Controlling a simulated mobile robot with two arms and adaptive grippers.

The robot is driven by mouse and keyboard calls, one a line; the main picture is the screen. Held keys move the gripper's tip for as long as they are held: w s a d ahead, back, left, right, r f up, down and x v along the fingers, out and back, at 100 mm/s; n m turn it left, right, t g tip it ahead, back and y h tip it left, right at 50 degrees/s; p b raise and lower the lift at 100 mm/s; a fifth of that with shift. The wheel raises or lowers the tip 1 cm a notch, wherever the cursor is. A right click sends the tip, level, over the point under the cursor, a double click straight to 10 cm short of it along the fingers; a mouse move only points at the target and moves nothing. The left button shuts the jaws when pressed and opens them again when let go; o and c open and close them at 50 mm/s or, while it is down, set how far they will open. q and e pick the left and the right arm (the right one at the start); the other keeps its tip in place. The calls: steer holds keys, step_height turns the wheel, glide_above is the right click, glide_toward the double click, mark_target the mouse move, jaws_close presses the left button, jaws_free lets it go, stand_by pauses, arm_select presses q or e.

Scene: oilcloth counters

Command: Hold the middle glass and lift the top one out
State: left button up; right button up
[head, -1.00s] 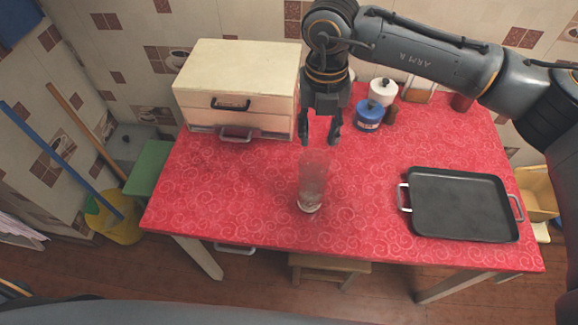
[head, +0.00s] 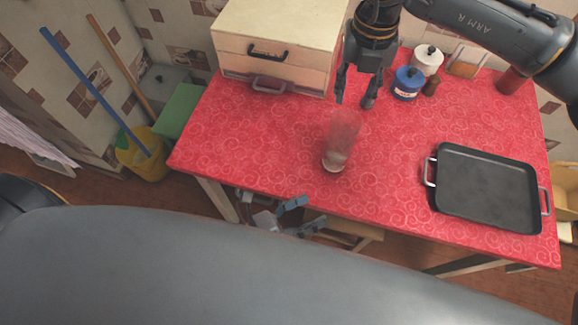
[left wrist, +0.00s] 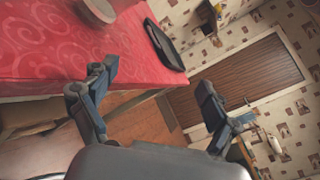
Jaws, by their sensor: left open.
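A stack of clear glasses (head: 340,142) stands upright on the red table near its front edge; the separate glasses are hard to tell apart. My left gripper (head: 305,214) is open and empty, below and just in front of the table's front edge, lower left of the stack. Its spread blue-grey fingers also show in the left wrist view (left wrist: 157,78), where a greyish round thing at the top, probably the stack (left wrist: 97,12), stands on the table. My right gripper (head: 353,103) points down above the table behind the stack, its fingers apart and empty.
A black tray (head: 487,188) lies right of the stack. A cream drawer box (head: 270,45) stands at the back left. A blue jar (head: 407,84), a white jar (head: 428,60) and a red can (head: 511,80) are at the back right. Table around the stack is clear.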

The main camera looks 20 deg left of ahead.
mark_target(329, 149)
arm_select(q)
steer(key=w+a+r+m+t, duration=0.1)
steer(key=w+a+r+m, duration=0.3)
steer(key=w+a+m, duration=0.3)
steer(key=shift+y, duration=0.4)
steer(key=x, duration=1.3)
steer(key=shift+w+d+r, duration=0.2)
steer(key=shift+w, duration=0.2)
